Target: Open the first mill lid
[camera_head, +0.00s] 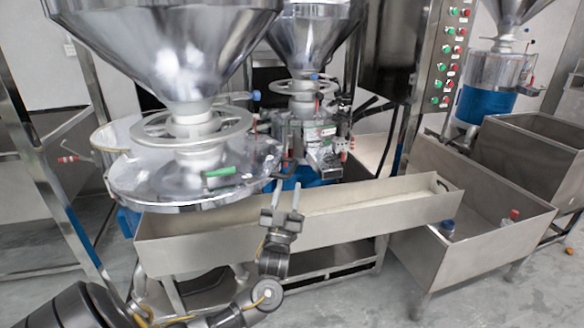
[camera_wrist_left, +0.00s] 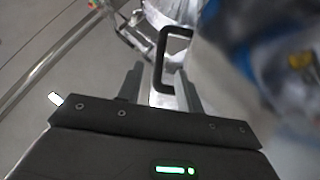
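The first mill is the near one at left, with a round, shiny steel lid (camera_head: 150,186) under a large funnel hopper (camera_head: 165,45). The lid looks closed. A green grip (camera_head: 219,172) sits on its top. My left gripper (camera_head: 287,190) is just right of the lid's edge, fingers pointing up and apart. In the left wrist view, a black U-shaped handle (camera_wrist_left: 178,32) appears between and beyond the open fingers of the gripper (camera_wrist_left: 162,78). I cannot tell whether they touch it. My right gripper is not in view.
A long steel trough (camera_head: 380,204) runs behind and right of my gripper. A second mill hopper (camera_head: 310,35) stands behind. A steel bin (camera_head: 480,225) and another mill (camera_head: 492,75) are at right. A button panel (camera_head: 448,55) hangs nearby. Floor is open at front right.

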